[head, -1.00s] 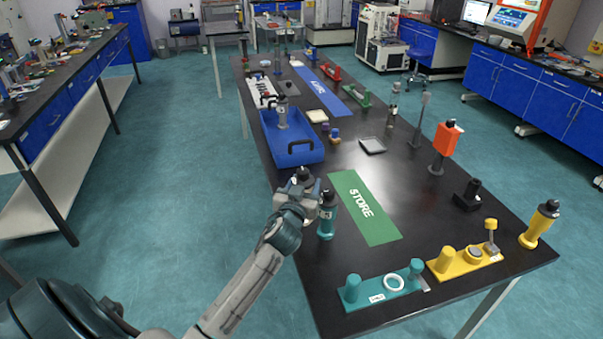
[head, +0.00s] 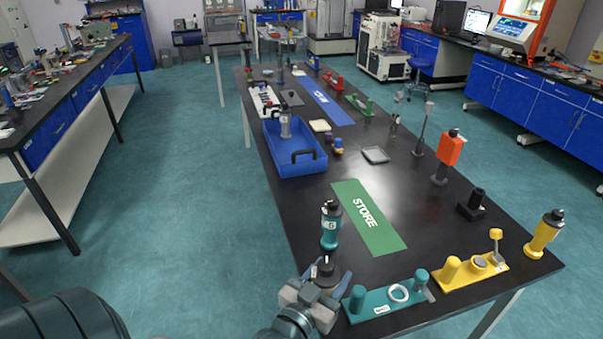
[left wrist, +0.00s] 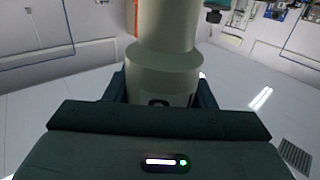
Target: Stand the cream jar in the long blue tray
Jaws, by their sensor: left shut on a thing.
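My left gripper (head: 322,282) is shut on the cream jar, low in the head view near the table's left edge. In that view only the jar's dark top (head: 325,267) shows clearly; the gripper hides most of its body. In the left wrist view the pale jar (left wrist: 165,70) stands between the fingers, with part of a dark mark on its label. The long blue tray (head: 312,166) lies farther up the table, well beyond the gripper. It has dark handles, and a grey bottle (head: 285,123) stands in its far part. My right gripper is not in view.
A teal bottle (head: 330,226) stands just beyond my left gripper, beside the green STORE mat (head: 386,232). A teal holder (head: 385,303) is close to the gripper's right. The floor left of the table is clear.

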